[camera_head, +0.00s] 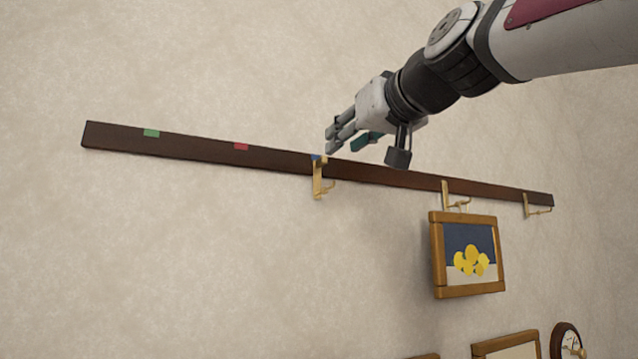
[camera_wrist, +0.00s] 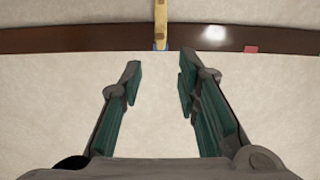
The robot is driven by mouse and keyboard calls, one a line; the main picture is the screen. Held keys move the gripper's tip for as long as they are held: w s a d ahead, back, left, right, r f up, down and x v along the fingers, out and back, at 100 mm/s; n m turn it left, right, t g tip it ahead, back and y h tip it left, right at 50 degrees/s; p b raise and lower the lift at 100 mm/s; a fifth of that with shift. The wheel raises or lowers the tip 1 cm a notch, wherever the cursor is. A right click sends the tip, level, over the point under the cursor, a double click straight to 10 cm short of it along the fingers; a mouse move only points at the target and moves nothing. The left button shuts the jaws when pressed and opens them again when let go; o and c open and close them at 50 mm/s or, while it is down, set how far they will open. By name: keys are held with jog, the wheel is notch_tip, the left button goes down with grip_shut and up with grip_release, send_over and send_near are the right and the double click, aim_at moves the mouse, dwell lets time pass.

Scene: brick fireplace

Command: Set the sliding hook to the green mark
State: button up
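A dark wooden rail (camera_head: 200,147) runs along the wall, sloping down to the right in the head view. It carries a green mark (camera_head: 152,133) near its left end, a red mark (camera_head: 241,147) and a blue mark (camera_head: 316,157). A brass hook (camera_head: 318,180) hangs on the rail at the blue mark. My gripper (camera_head: 331,140) is just above the rail near this hook. In the wrist view my gripper (camera_wrist: 158,80) is open and empty, the hook (camera_wrist: 161,24) lies ahead between the finger lines, and the red mark (camera_wrist: 251,49) is to the right.
Two more brass hooks (camera_head: 446,196) (camera_head: 530,206) are on the rail to the right. A framed lemon picture (camera_head: 437,262) hangs below the nearer one. More frames (camera_head: 506,343) and a round clock (camera_head: 571,342) are lower right. The rail between the blue and green marks carries no hooks.

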aim_at(325, 156)
jog(key=p+x, duration=0.2)
jog(key=x, duration=0.6)
jog(key=shift+w+a, duration=0.15)
jog(key=shift+w, duration=0.05)
jog(key=shift+c, duration=0.2)
grip_shut()
